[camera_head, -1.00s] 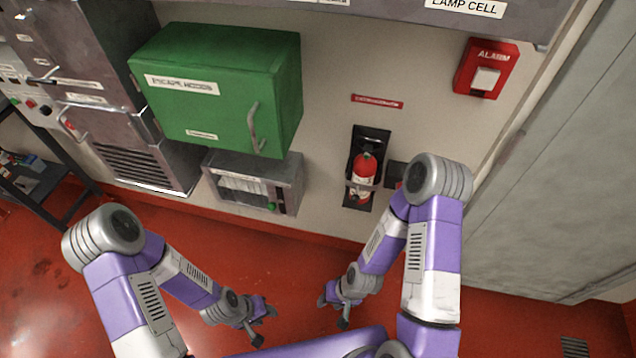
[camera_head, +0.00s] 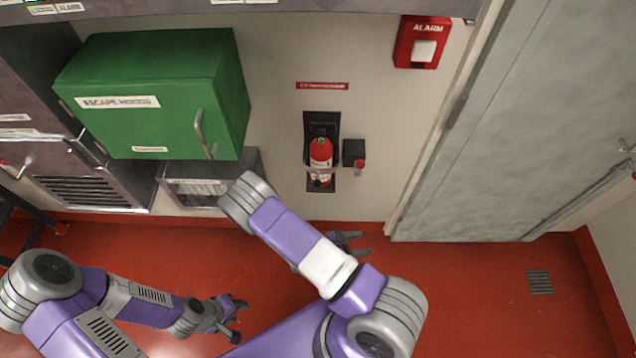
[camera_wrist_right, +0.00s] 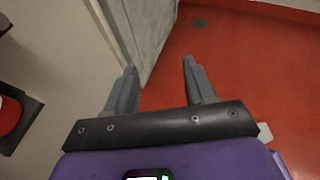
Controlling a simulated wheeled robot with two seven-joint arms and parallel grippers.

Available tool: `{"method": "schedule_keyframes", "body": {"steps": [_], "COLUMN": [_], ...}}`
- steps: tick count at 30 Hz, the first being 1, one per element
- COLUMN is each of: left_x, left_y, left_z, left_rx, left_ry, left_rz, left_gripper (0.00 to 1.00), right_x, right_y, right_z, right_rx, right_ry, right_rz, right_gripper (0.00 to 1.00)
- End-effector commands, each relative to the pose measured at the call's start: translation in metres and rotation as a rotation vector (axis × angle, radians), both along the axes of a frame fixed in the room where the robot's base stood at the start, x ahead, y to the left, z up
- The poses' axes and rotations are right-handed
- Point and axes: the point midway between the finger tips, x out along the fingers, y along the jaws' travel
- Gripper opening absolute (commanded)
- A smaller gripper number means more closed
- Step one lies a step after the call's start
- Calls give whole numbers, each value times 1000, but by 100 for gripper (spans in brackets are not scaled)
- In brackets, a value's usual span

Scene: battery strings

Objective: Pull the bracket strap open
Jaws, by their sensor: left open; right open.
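A red fire extinguisher (camera_head: 320,150) stands upright in a black wall bracket (camera_head: 321,121) on the beige wall. A thin band seems to cross its lower body, but the strap is too small to make out clearly. My right gripper (camera_head: 362,244) is open and empty, below and to the right of the bracket, well apart from it. In the right wrist view its two fingers (camera_wrist_right: 160,70) point toward the floor and door, and part of a red thing in a black holder (camera_wrist_right: 14,118) shows at the left edge. My left gripper (camera_head: 238,318) is open and empty, low over the floor.
A small black box (camera_head: 353,152) with a red piece sits right of the bracket. A green cabinet (camera_head: 150,110) with a handle hangs to the left, above a grey unit (camera_head: 195,190). A red alarm (camera_head: 421,42) and grey door (camera_head: 520,120) lie right.

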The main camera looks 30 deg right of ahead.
Motion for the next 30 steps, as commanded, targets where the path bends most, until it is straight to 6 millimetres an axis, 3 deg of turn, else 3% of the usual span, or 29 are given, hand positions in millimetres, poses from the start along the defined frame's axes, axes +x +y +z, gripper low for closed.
{"method": "schedule_keyframes", "body": {"steps": [3,6,9,12,16,30], "left_x": [0,0,0,0,0,0], "left_y": [0,0,0,0,0,0], "left_z": [2,2,3,3,2,-5], "left_rx": [0,0,0,0,0,0], "left_ry": [0,0,0,0,0,0], "left_rz": [0,0,0,0,0,0], "left_gripper": [43,43,43,43,43,43], "right_x": [68,117,149,166,179,225], "right_y": [-1,18,41,58,62,18], "right_z": [18,29,35,38,39,39], "right_rx": [-188,-305,-385,-426,-445,-444], "right_ry": [29,15,-12,-34,-48,-49], "right_rz": [382,643,834,947,999,998], "right_gripper": [55,55,55,55,55,55]}}
